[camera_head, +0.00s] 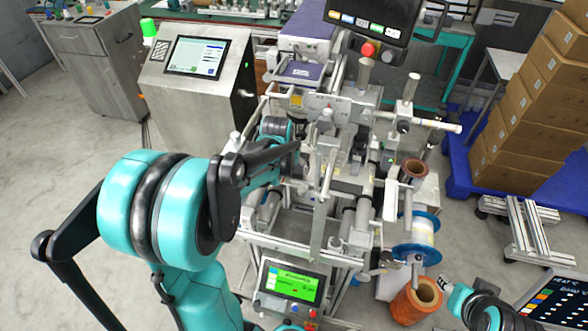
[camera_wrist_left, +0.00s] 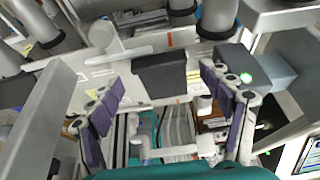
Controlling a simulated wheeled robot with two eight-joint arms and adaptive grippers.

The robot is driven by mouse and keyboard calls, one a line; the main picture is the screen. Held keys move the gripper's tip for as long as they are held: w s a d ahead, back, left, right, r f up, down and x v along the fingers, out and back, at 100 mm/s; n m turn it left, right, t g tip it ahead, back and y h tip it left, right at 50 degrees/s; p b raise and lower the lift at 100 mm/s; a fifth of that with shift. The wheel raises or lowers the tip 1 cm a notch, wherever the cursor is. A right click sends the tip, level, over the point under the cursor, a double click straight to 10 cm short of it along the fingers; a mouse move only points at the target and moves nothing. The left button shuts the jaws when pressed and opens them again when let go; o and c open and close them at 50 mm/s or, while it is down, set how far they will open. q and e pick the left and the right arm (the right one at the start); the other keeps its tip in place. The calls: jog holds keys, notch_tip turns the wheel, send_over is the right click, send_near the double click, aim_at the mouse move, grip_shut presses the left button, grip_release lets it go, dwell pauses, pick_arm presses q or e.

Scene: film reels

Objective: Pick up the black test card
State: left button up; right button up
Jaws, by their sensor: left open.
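A dark grey-black flat rectangle (camera_wrist_left: 160,75), which looks like the black test card, shows in the left wrist view against a pale metal bar of the machine. My left gripper (camera_wrist_left: 162,98) is open, with one purple-padded finger to each side of the rectangle and nothing held. The rectangle lies just beyond the fingertips; I cannot tell whether they touch it. In the head view my left arm reaches over the machine's middle, and its links largely hide the gripper and the card. Part of my right arm shows at the bottom right; its fingers are not clear.
The metal machine frame (camera_head: 345,185) has rods, rollers and posts close around my left arm. A blue-flanged reel (camera_head: 415,257) and copper-coloured rolls (camera_head: 402,305) are at its right. A touchscreen cabinet (camera_head: 190,85) stands left. Stacked cartons (camera_head: 535,105) stand at the right.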

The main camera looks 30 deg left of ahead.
aim_at(291, 171)
pick_arm(q)
jog(key=b+x, duration=0.1)
jog(key=x, duration=0.3)
jog(key=shift+w+b, duration=0.15)
jog(key=shift+b, duration=0.15)
jog(key=shift+r, duration=0.15)
jog(key=c, duration=0.9)
jog(key=shift+c, duration=0.2)
